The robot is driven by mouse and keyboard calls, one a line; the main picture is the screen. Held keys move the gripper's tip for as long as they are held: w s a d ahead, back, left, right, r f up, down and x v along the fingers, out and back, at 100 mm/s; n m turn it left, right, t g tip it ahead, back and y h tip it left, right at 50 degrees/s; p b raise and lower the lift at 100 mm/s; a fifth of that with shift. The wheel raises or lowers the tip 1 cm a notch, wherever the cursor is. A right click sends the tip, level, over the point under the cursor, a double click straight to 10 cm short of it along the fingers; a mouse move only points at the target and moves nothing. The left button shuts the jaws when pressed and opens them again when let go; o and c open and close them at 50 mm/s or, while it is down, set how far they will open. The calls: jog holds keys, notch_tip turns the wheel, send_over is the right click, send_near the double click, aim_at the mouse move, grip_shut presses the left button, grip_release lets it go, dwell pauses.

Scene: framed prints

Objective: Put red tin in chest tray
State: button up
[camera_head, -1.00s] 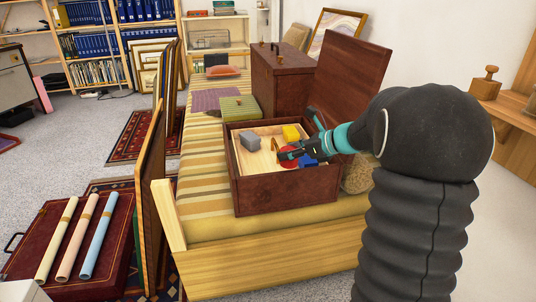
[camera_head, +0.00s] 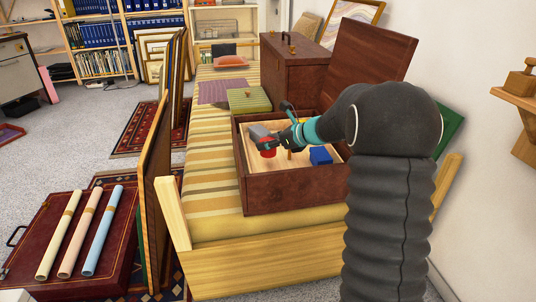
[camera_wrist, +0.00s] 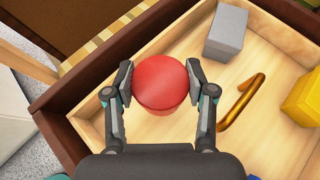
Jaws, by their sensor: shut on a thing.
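The red tin (camera_wrist: 160,85) is round and sits between the two fingers of my gripper (camera_wrist: 159,72), which is shut on it. In the head view the tin (camera_head: 267,150) shows under my gripper (camera_head: 268,143), over the left part of the pale wooden chest tray (camera_head: 290,178). The tray lies inside the open dark red chest (camera_head: 285,200). In the wrist view the tin is over the tray floor (camera_wrist: 215,85), near its left wall; I cannot tell whether it touches the floor.
The tray also holds a grey block (camera_wrist: 226,32), a brass hook (camera_wrist: 240,102), a yellow block (camera_wrist: 303,97) and a blue block (camera_head: 320,155). The chest's raised lid (camera_head: 372,65) stands at the back right. A closed brown case (camera_head: 292,70) is behind.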

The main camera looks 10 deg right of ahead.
aim_at(267, 152)
jog(key=shift+w+a+f, duration=0.2)
jog(key=shift+w+f, duration=0.05)
jog(key=shift+f, duration=0.05)
jog(key=shift+f+b, duration=0.5)
jog(key=shift+f, duration=1.35)
jog(key=shift+f, duration=0.15)
jog(key=o, duration=1.3)
jog(key=shift+c, duration=0.2)
